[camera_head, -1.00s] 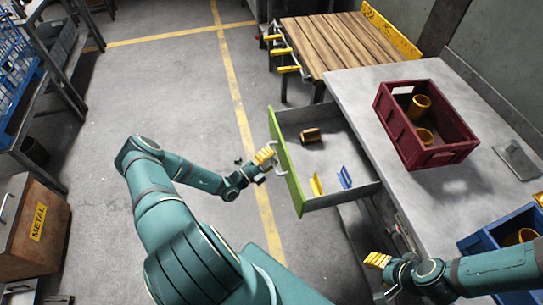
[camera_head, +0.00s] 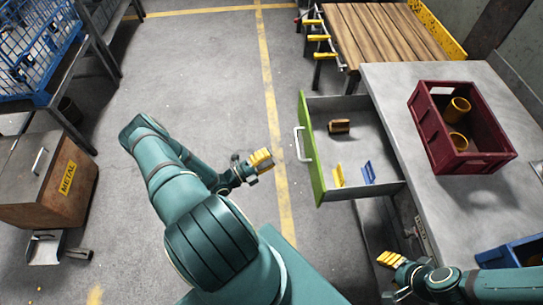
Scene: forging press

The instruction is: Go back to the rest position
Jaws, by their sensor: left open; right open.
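My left gripper (camera_head: 261,160), with yellow fingers, is in the middle of the head view, above the floor. It is open and empty, a short way left of the drawer handle (camera_head: 302,144) and apart from it. My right gripper (camera_head: 391,259), also yellow-fingered, is at the lower right, near the front of the grey workbench (camera_head: 390,85). It is open and holds nothing. The green-fronted drawer (camera_head: 312,150) is pulled open and holds a brown block (camera_head: 339,126), a yellow piece (camera_head: 339,175) and a blue piece (camera_head: 368,172).
A dark red crate (camera_head: 430,133) with yellow cylinders stands on the workbench, and a blue crate (camera_head: 500,255) is at lower right. A wooden table (camera_head: 385,40) is behind. A METAL box (camera_head: 35,190) stands left. The floor between is clear.

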